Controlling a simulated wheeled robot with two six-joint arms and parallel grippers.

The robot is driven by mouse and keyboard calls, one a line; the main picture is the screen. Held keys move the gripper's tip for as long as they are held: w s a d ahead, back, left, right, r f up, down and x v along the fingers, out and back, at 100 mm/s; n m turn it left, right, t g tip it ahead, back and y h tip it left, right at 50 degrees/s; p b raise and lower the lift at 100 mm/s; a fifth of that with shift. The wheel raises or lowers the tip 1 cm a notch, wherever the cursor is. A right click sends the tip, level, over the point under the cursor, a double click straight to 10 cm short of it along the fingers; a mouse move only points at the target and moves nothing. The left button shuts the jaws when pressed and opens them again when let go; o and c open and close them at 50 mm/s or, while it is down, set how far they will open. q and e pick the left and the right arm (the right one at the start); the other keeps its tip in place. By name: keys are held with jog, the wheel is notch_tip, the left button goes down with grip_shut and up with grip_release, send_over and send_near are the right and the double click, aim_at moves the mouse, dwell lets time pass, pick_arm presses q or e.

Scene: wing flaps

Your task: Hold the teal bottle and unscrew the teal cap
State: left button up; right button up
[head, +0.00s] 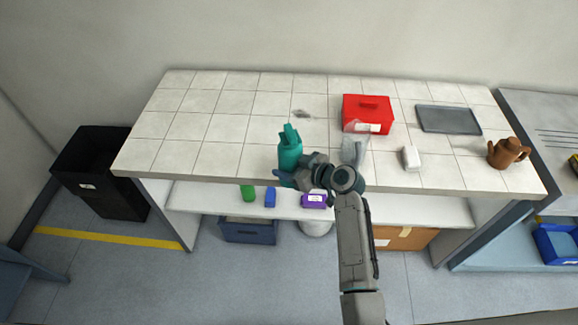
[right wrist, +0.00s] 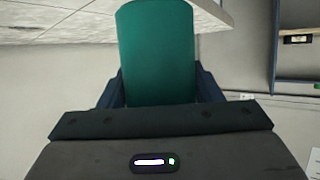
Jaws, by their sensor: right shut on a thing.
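The teal bottle (head: 290,152) stands at the front edge of the white tiled table in the head view, with a teal cap (head: 289,132) at its top. My right gripper (head: 288,178) is shut on the lower part of the bottle. In the right wrist view the teal bottle (right wrist: 157,55) fills the space between the two dark fingers of my right gripper (right wrist: 157,92). Whether the bottle's base touches the table is hidden by the gripper. My left gripper is not in view.
On the tiled table (head: 190,125) are a red box (head: 368,110), a dark tray (head: 448,119), a brown teapot (head: 507,153), a white block (head: 411,158) and a clear transparent thing (head: 352,150). The table's left part is clear. The lower shelf (head: 400,208) holds small items.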

jog(key=shift+w+f, duration=0.15)
jog(key=shift+w, duration=0.15)
jog(key=w+f+b, duration=0.1)
jog(key=w+b, duration=0.4)
jog(key=w+d+f+b, duration=0.1)
jog(key=w+f+b, duration=0.1)
jog(key=w+b, duration=0.3)
jog(key=w+f+b, duration=0.2)
jog(key=w+b, duration=0.2)
jog(key=b, duration=0.1)
jog(key=shift+w+d, duration=0.2)
jog(key=shift+w, duration=0.2)
jog(key=shift+w+r+b, duration=0.1)
jog(key=shift+w+b, duration=0.2)
jog(key=shift+w, duration=0.05)
jog(key=shift+r, duration=0.1)
